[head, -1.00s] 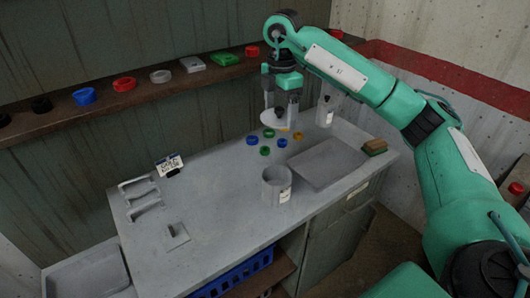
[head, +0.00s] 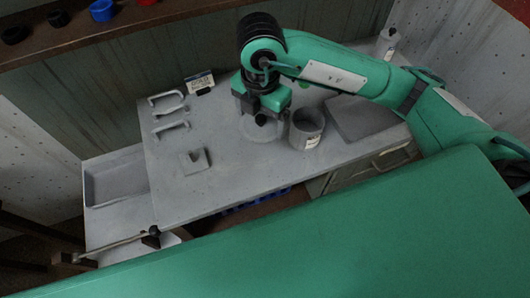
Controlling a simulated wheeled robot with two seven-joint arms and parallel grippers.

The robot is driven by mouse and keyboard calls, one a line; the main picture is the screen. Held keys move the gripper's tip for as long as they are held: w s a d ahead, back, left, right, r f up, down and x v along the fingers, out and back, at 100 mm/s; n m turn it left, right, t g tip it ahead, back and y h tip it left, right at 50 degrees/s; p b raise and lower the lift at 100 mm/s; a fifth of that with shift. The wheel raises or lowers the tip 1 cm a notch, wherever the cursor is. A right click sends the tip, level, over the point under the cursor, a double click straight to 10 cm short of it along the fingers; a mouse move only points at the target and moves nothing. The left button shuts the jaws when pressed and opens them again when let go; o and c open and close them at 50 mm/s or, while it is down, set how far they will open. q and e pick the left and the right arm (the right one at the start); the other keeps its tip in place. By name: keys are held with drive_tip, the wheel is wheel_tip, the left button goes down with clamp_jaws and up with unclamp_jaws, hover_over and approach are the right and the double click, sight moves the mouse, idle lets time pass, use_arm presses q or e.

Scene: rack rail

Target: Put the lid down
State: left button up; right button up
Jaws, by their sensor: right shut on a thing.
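My right gripper (head: 262,120) points down over the middle of the grey bench and is shut on the lid. The lid (head: 260,133) is a pale round disc, mostly hidden under the gripper. I cannot tell whether it touches the bench top. A grey open canister (head: 306,131) with a pale label stands just right of the lid. My left gripper is not in view.
Left on the bench (head: 220,190) are two U-shaped grey holders (head: 166,98) (head: 171,127), a small notched block (head: 194,160) and a label sign (head: 200,82). A flat grey slab (head: 360,117) lies right of the canister. A shallow tray (head: 115,178) stands at left.

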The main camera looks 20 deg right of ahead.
approach(262, 165)
drive_tip(key=shift+d+f, duration=0.1)
drive_tip(key=shift+f, duration=0.65)
wheel_tip(262, 165, down, 5)
drive_tip(key=shift+r+p, duration=0.15)
drive_tip(key=shift+p, duration=0.45)
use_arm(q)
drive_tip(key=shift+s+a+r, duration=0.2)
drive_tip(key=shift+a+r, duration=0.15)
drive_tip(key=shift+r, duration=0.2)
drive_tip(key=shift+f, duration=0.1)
use_arm(e)
drive_tip(key=shift+f, duration=0.25)
drive_tip(key=shift+f, duration=0.15)
drive_tip(key=o, duration=0.8)
drive_tip(key=shift+o, duration=0.2)
drive_tip(key=shift+r, duration=0.2)
